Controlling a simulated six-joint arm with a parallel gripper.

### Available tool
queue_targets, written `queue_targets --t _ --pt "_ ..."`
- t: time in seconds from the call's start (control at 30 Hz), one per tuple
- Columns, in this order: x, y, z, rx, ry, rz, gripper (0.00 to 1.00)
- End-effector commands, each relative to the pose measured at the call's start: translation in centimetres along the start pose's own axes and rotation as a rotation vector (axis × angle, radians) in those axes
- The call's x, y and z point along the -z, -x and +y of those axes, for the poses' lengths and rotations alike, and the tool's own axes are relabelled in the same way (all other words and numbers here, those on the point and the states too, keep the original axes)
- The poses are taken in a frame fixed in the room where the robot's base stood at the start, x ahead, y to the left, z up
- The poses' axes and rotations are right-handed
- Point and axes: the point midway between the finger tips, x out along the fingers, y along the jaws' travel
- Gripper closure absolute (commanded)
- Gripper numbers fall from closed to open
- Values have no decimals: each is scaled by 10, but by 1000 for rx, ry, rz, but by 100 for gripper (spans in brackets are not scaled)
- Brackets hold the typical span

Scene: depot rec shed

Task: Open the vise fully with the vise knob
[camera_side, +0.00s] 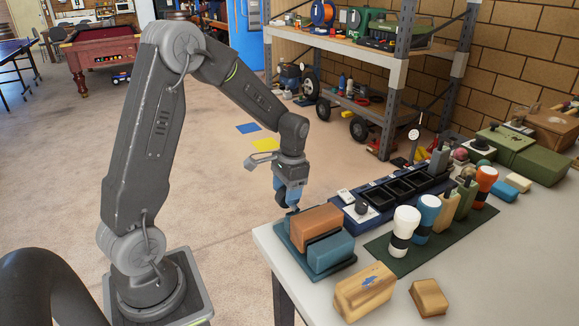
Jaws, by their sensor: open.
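What looks like the vise sits at the table's near left corner: a dark teal base (290,250) with a copper-brown block (316,222) and a blue-teal block (331,251) side by side. A narrow dark gap shows between the blocks. My gripper (292,207), with blue fingers, points down at the back left end of the vise. It is open. The fingertips are close to the vise's base. The vise knob is not clearly visible; it may be hidden by the fingers. I cannot tell whether the fingers touch it.
A blue panel (341,211) with a dark knob (361,208) and black bins stands just right of my gripper. Wooden blocks (364,291) lie in front. The table's right front is bare.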

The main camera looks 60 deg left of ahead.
Motion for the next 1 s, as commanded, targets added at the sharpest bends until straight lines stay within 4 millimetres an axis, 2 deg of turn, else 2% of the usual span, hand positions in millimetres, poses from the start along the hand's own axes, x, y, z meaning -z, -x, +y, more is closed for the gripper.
queue_targets --t 0.3,0.5,0.7,1.0 --pt "1 73 0 3 0 7 42" --pt "0 106 0 2 -1 4 42" --pt "0 119 0 1 -1 1 42" --pt "0 120 0 0 -1 0 42"
